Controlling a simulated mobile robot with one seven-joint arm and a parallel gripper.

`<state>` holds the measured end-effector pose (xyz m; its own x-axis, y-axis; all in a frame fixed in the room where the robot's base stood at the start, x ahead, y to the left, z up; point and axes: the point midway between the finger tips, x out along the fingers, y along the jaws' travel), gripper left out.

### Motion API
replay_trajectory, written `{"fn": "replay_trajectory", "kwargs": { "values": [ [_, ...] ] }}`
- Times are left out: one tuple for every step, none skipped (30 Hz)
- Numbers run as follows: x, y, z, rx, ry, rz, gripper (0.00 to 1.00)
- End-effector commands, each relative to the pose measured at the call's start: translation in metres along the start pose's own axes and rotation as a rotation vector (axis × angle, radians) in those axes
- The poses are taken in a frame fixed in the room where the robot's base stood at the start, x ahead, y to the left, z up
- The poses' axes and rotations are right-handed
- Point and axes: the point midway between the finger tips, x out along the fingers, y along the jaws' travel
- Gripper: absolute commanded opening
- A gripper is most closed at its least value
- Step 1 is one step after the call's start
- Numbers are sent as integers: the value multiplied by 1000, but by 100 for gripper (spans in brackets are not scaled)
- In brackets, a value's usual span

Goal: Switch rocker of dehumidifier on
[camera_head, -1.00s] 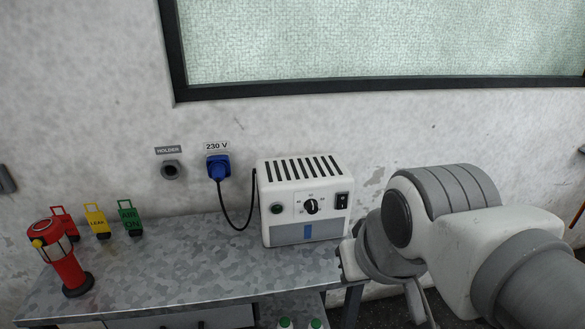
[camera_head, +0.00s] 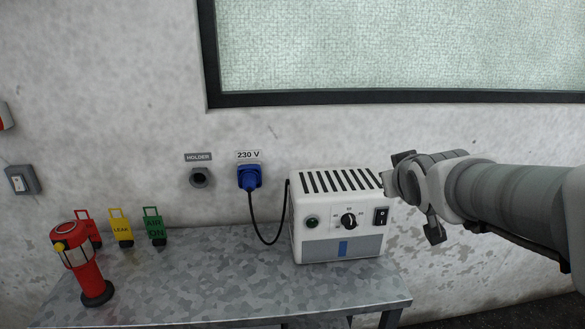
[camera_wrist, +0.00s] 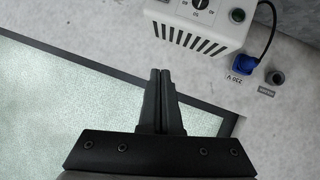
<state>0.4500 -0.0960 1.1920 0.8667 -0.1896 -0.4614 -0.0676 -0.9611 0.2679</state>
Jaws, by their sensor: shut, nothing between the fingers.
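The dehumidifier (camera_head: 340,217) is a white box on the bench, with a vented top, a round dial, a green round button and a black rocker (camera_head: 381,216) at the right of its front. My gripper (camera_head: 386,178) is beside its upper right corner in the head view, close to the casing; I cannot tell if it touches. In the wrist view my gripper (camera_wrist: 158,76) has its fingers together and empty, just below the vents of the dehumidifier (camera_wrist: 205,28). The rocker itself is not clearly visible in the wrist view.
A blue plug (camera_head: 249,177) with a black cable sits in the 230 V socket. A red lamp (camera_head: 85,265) and several coloured tags (camera_head: 121,228) stand on the left of the bench (camera_head: 225,278). The bench middle is clear. A window (camera_head: 400,97) is above.

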Motion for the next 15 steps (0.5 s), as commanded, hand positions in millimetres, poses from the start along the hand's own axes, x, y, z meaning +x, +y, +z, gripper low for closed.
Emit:
{"fn": "replay_trajectory", "kwargs": {
  "values": [
    [18,2,8,-44,34,13,0],
    [26,4,8,-73,59,20,0],
    [35,6,7,-110,93,28,0],
    [42,8,7,-139,117,34,0],
    [49,9,7,-165,142,39,0],
    [58,10,7,-205,175,47,0],
    [64,12,9,-238,199,53,0],
    [71,14,14,-277,218,60,0],
    [79,16,23,-342,240,71,0],
    [85,19,34,-401,249,81,0],
    [88,22,46,-467,257,91,0],
    [93,25,61,-551,261,100,0],
    [96,26,72,-612,267,107,0],
    [98,27,83,-673,273,111,0],
    [102,28,99,-752,281,116,0]
  ]
}}
